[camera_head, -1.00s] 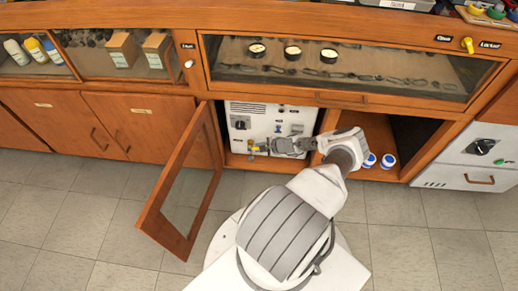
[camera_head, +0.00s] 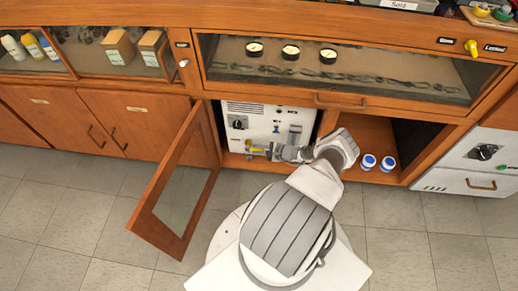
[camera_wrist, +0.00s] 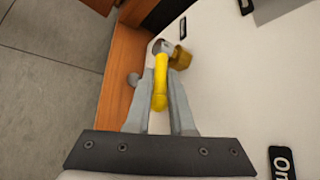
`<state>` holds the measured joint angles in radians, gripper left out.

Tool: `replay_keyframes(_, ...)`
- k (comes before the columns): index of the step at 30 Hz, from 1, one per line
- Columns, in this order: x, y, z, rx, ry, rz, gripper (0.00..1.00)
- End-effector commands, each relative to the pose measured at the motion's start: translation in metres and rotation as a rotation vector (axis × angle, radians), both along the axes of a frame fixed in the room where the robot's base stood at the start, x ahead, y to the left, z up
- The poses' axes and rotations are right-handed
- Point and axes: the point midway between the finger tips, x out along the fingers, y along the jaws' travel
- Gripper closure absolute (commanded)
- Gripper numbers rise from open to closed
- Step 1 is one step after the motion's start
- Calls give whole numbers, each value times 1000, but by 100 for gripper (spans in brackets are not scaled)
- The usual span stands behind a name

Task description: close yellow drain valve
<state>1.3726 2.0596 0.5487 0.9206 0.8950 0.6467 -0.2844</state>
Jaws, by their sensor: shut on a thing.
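The yellow drain valve (camera_wrist: 160,85) has a yellow lever handle that lies between the two fingers of my gripper (camera_wrist: 162,85) in the wrist view. The fingers are shut on the handle. Its pivot end meets a grey and brass fitting (camera_wrist: 181,58) on the white panel. In the head view the yellow valve (camera_head: 255,149) shows small at the lower left of the white panel (camera_head: 266,118), inside an open cabinet. My gripper (camera_head: 275,152) reaches it from the right, and the fingers' details are too small to tell there.
A glass-paned cabinet door (camera_head: 180,185) stands open to the left of the panel. Two white and blue jars (camera_head: 378,163) sit in the open compartment at right. A wooden edge (camera_wrist: 128,70) runs close beside the valve. The tiled floor is clear.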

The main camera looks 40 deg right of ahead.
Motion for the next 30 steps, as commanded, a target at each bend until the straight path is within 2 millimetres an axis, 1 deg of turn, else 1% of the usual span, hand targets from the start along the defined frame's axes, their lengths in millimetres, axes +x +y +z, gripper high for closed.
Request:
replay_keyframes(1,2,0,1,2,-5,-1,100)
replay_keyframes(11,2,0,1,3,-6,-1,100)
replay_keyframes(12,2,1,1,3,-6,-1,76)
replay_keyframes(14,2,0,1,4,-6,-1,67)
replay_keyframes(23,-1,-1,3,3,-3,-1,67)
replay_keyframes(26,-9,-4,10,3,-3,-2,67)
replay_keyframes(30,-32,-10,26,4,-3,-4,67)
